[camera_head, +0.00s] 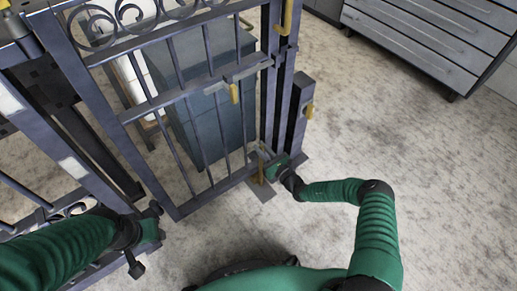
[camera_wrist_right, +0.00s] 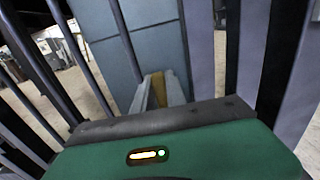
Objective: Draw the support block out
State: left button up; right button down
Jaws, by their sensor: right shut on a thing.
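The scroll gate (camera_head: 190,108) is a dark metal frame with bars and scrollwork at its top. The support block (camera_head: 261,174) is a small tan piece at the gate's lower right corner, above a flat grey plate (camera_head: 262,191) on the floor. My right gripper (camera_head: 266,163) is at that corner, shut on the block. In the right wrist view the tan block (camera_wrist_right: 157,88) shows between the grey fingers, partly hidden by the gripper body. My left gripper (camera_head: 146,232) is beside the gate's lower left corner; its fingers are too unclear to judge.
A blue-grey cabinet (camera_head: 208,120) stands behind the gate bars. A dark post (camera_head: 298,115) with a yellow fitting is just right of the gate. A grey drawer unit (camera_head: 420,35) stands at the upper right. The concrete floor on the right is clear.

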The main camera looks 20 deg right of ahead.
jog(key=s+d, duration=0.2)
jog(key=d, duration=1)
jog(key=shift+s+f+b, duration=0.2)
jog(key=shift+s+b, duration=0.15)
jog(key=c, duration=1.4)
grip_release()
jog(key=shift+d, duration=0.15)
jog(key=shift+o, duration=0.2)
jog(key=shift+r, duration=0.15)
jog(key=p+v, duration=0.6)
jog(key=v, duration=1.1)
jog(key=shift+w, duration=0.1)
